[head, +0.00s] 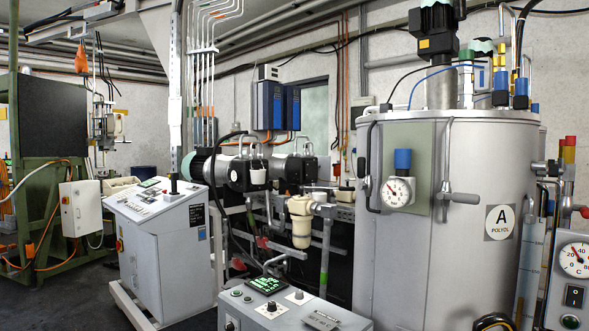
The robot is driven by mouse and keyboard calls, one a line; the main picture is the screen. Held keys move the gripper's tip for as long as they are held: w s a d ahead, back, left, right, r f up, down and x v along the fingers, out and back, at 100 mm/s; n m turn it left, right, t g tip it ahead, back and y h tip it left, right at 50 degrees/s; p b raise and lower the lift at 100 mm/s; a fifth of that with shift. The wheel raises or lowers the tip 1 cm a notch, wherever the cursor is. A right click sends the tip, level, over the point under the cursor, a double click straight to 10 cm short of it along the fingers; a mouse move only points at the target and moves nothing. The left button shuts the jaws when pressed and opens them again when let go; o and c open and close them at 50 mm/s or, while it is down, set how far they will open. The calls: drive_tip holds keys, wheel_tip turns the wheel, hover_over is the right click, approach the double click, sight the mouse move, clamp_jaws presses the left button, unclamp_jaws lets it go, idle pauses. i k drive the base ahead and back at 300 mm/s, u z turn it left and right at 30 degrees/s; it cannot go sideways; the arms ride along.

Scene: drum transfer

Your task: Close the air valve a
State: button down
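A large grey tank (465,260) marked "A POLYOL" on a round label (499,222) stands at the right. A plate (400,145) on its front carries a round dial gauge (396,191) with a blue knob (403,159) above it. A grey lever handle (460,198) sticks out level to the right from an upright pipe beside the plate. I cannot tell from labels which fitting is air valve a. More valves with blue and yellow parts (501,80) sit on the tank top. My gripper is not in view.
A control box (285,312) with a green display stands at the bottom centre. A grey console (160,235) stands left of centre. Pumps and pipes (302,222) fill the space behind. A panel with a gauge (572,262) is at the right edge. Some dark floor shows at lower left.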

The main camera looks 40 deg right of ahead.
sight(362, 163)
drive_tip(key=z, duration=0.6)
drive_tip(key=i, duration=0.85)
drive_tip(key=z, duration=0.85)
drive_tip(key=i, duration=0.2)
drive_tip(key=z, duration=0.3)
